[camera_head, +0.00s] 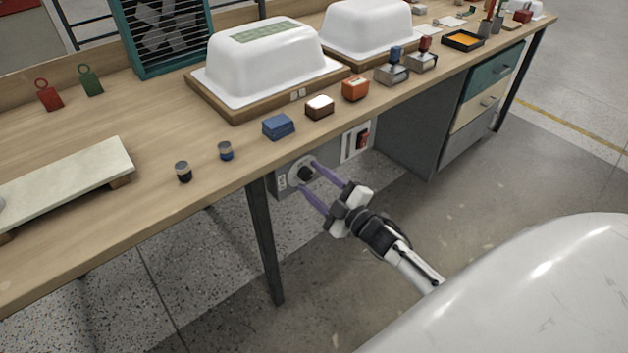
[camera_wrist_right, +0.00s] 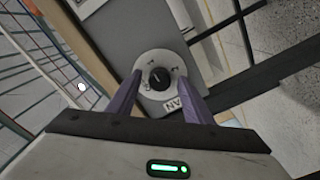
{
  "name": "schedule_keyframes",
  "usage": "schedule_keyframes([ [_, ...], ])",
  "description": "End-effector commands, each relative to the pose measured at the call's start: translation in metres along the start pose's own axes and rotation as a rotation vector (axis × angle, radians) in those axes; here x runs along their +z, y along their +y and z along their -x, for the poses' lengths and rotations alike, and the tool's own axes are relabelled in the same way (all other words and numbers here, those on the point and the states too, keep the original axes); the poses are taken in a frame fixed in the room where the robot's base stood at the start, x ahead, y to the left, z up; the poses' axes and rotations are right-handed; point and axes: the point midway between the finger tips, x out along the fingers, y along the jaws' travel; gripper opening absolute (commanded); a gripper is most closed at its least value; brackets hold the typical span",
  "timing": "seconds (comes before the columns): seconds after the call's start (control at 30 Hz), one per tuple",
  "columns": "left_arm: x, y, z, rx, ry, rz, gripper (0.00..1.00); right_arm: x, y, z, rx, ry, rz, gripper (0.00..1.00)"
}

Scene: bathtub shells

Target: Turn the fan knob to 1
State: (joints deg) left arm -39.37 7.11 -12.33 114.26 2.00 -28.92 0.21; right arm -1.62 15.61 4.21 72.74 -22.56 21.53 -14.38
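The fan knob (camera_head: 306,173) is a small black dial on a pale round plate, on a grey panel under the table's front edge. In the right wrist view the knob (camera_wrist_right: 159,78) sits at the centre of its plate, with small marks around it and a label below that reads like "FAN". A light line on the knob slants; the marked number it points to is too small to read. My right gripper (camera_head: 308,175) is open, its purple fingers spread on either side of the plate. In the wrist view the fingers (camera_wrist_right: 166,82) stand apart with the knob between them, not visibly touching it. My left gripper is not in view.
A red switch (camera_head: 362,138) on a white plate sits right of the knob panel. A dark table leg (camera_head: 266,240) stands just left below it. The wooden tabletop (camera_head: 150,135) overhangs the panel and carries blocks and white tub shells. A green fan (camera_head: 165,35) stands at the back.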

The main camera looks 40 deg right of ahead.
Motion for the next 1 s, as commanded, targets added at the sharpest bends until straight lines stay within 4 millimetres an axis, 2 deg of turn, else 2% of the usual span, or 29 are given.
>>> schedule_keyframes([
  [0.23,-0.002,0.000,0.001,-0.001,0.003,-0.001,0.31,0.000,0.000,0.001,0.000,0.000,0.000,0.46],
  [0.33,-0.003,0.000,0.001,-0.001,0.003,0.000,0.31,0.000,-0.001,0.008,-0.001,-0.001,0.000,0.46],
  [0.73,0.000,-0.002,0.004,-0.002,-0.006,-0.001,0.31,0.000,0.000,0.081,-0.002,-0.002,-0.001,0.46],
  [0.9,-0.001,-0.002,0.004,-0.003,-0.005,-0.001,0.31,0.000,0.000,0.099,-0.001,-0.001,0.000,0.46],
  [1.0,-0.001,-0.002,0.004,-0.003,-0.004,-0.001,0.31,0.000,0.000,0.103,0.000,0.001,0.001,0.46],
])
